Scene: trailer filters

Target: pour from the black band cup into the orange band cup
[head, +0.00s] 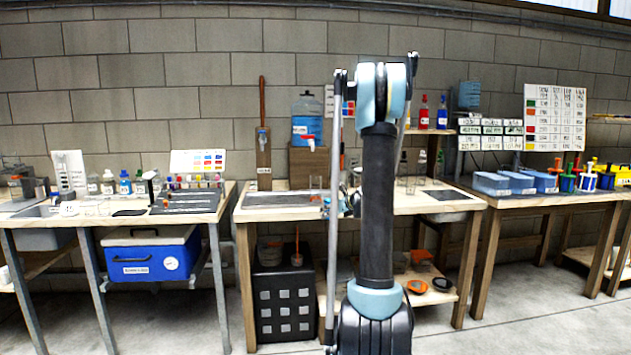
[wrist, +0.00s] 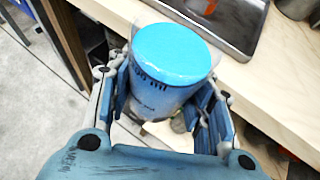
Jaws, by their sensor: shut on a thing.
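My gripper (wrist: 164,92) is shut on a clear cup (wrist: 160,98) in the wrist view, with one finger on each side. The cup holds bright blue liquid close to its rim and has small dark marks on its wall. I cannot make out a black band on it. The cup is held beside the table's front edge. In the head view my arm hides most of the gripper (head: 346,205). I cannot pick out the orange band cup for certain; a small orange patch (wrist: 208,5) shows in the wrist view at the tray.
A blue water jug (head: 306,122) stands behind. Side tables hold a blue cooler (head: 150,260) below and blue bins (head: 490,183) on top.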

